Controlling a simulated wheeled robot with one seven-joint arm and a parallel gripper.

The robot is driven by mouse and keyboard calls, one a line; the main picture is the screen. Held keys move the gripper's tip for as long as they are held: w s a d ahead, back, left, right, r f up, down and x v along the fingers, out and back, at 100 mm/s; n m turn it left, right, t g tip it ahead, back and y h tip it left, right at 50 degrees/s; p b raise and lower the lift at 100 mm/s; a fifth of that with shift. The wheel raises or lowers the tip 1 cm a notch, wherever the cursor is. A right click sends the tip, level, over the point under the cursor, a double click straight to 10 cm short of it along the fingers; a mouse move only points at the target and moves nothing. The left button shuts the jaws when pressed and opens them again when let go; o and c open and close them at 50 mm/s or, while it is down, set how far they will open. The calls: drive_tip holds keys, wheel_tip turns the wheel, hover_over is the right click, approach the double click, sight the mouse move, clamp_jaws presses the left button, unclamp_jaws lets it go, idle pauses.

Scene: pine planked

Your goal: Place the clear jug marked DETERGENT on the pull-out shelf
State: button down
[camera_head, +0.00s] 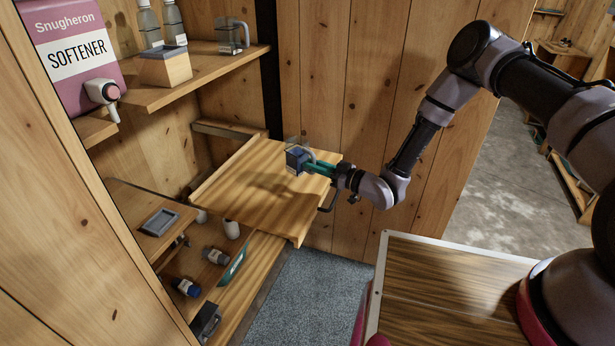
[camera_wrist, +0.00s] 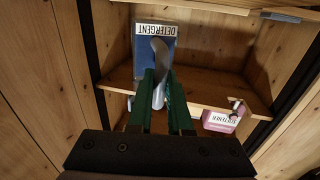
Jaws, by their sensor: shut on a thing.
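The clear jug marked DETERGENT (camera_head: 296,158) has a dark blue label face and a pale handle. In the wrist view the jug (camera_wrist: 155,48) shows its label upside down in the picture. My gripper (camera_head: 315,166) has green fingers, and it also shows in the wrist view (camera_wrist: 161,88), shut on the jug's handle. The pull-out shelf (camera_head: 245,200) is a bare pine board, drawn out from the cabinet. The jug is over its back right part, with a shadow on the board; I cannot tell whether its base touches the wood.
Above, a shelf (camera_head: 150,100) holds another clear jug (camera_head: 230,36), bottles and a block. A pink SOFTENER box (camera_head: 75,45) with a tap stands at left. Below are small bottles (camera_head: 215,256) and a grey tray (camera_head: 160,221). The pull-out shelf's left and front are clear.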

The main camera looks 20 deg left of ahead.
sight(302, 172)
drive_tip(key=shift+f, duration=2.2)
drive_tip(key=shift+f, duration=0.15)
drive_tip(key=c, duration=0.8)
unclamp_jaws()
drive_tip(key=shift+c, duration=0.2)
